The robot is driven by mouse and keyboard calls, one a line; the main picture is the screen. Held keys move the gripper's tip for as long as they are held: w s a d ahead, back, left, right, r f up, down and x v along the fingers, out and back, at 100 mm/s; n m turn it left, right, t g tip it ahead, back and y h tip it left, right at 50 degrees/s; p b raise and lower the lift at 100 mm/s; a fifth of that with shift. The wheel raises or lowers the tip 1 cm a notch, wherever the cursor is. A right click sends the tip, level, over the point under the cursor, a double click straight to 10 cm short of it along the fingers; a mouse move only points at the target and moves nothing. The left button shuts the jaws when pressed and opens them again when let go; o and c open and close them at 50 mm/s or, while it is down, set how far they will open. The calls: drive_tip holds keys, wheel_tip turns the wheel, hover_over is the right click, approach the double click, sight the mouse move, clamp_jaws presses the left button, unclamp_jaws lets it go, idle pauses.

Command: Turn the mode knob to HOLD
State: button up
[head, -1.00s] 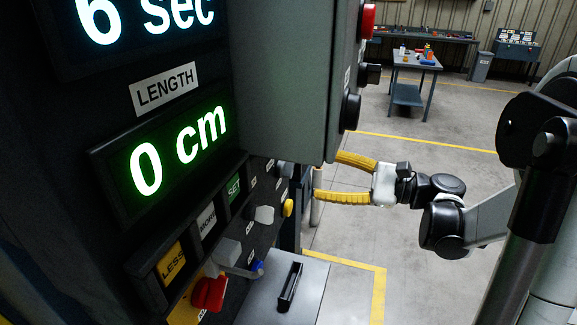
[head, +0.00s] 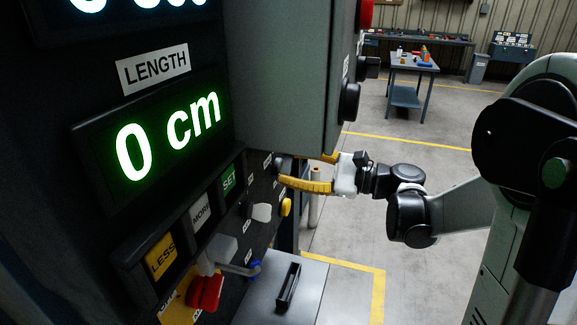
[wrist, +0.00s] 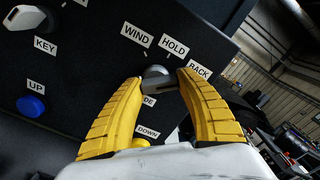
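The mode knob (wrist: 157,73) is a grey knob on the black panel, in the middle of the wrist view. The labels WIND (wrist: 137,35), HOLD (wrist: 174,47) and BACK (wrist: 199,70) are set around it. The MODE label below it is partly covered. My gripper (wrist: 159,77) is open, with one yellow finger on each side of the knob; I cannot tell whether either touches it. The knob's pointer direction is unclear. In the head view my gripper (head: 288,171) reaches the panel below the grey box, which hides part of the upper finger.
A blue UP button (wrist: 31,107), a white key switch (wrist: 30,18) and a yellow DOWN button (wrist: 140,143) are nearby. The grey box (head: 285,80) overhangs my fingers. A red knob (head: 206,292) sits lower on the panel.

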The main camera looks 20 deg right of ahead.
drive_tip(key=shift+n, duration=0.3)
drive_tip(key=n, duration=0.4)
drive_tip(key=shift+r+p, duration=0.15)
drive_tip(key=shift+p, duration=0.15)
drive_tip(key=n, duration=0.5)
drive_tip(key=shift+s+a, duration=0.15)
idle(0.4)
drive_tip(key=o, duration=1.2)
